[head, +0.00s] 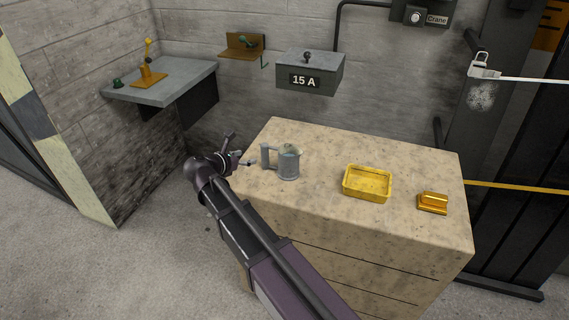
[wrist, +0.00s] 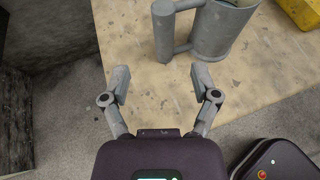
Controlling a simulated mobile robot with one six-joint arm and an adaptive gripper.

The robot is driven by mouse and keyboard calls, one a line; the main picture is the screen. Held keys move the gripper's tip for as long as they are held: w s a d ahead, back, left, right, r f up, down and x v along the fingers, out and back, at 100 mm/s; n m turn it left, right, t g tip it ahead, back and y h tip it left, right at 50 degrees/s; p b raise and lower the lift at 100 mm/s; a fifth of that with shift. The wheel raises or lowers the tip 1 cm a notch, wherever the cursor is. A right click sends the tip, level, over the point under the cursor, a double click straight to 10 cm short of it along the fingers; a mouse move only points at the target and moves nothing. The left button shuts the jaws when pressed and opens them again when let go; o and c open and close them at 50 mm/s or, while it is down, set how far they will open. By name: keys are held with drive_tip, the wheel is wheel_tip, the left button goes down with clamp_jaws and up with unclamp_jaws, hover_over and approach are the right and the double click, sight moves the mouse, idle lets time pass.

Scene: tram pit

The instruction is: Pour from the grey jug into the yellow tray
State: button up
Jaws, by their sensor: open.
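The grey jug (head: 288,163) stands upright near the left side of the cabinet top, its handle on the left, towards my gripper. In the wrist view the jug (wrist: 222,30) is at the top, with its upright handle (wrist: 163,30) ahead of the fingers. My gripper (head: 243,149) is open and empty, a short way left of the handle and apart from it. In the wrist view my gripper (wrist: 160,80) shows its two fingers spread below the handle. The yellow tray (head: 367,184) lies right of the jug; its inside looks empty. The jug's contents are unclear.
A small orange-gold block (head: 432,203) lies right of the tray. The stone-topped cabinet (head: 310,215) has free room at its front and back. A grey box marked 15 A (head: 309,70) hangs behind it. A wall shelf (head: 165,82) is at the left.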

sight(262, 155)
drive_tip(key=shift+b+x, duration=0.75)
drive_tip(key=shift+x, duration=1.95)
drive_tip(key=b+x, duration=0.1)
drive_tip(key=x, duration=0.1)
drive_tip(key=b+x, duration=0.1)
drive_tip(key=x, duration=0.1)
drive_tip(key=shift+s+f, duration=0.15)
drive_tip(key=shift+f, duration=0.1)
drive_tip(key=shift+w+d+f, duration=0.15)
drive_tip(key=shift+w+d, duration=0.3)
clamp_jaws()
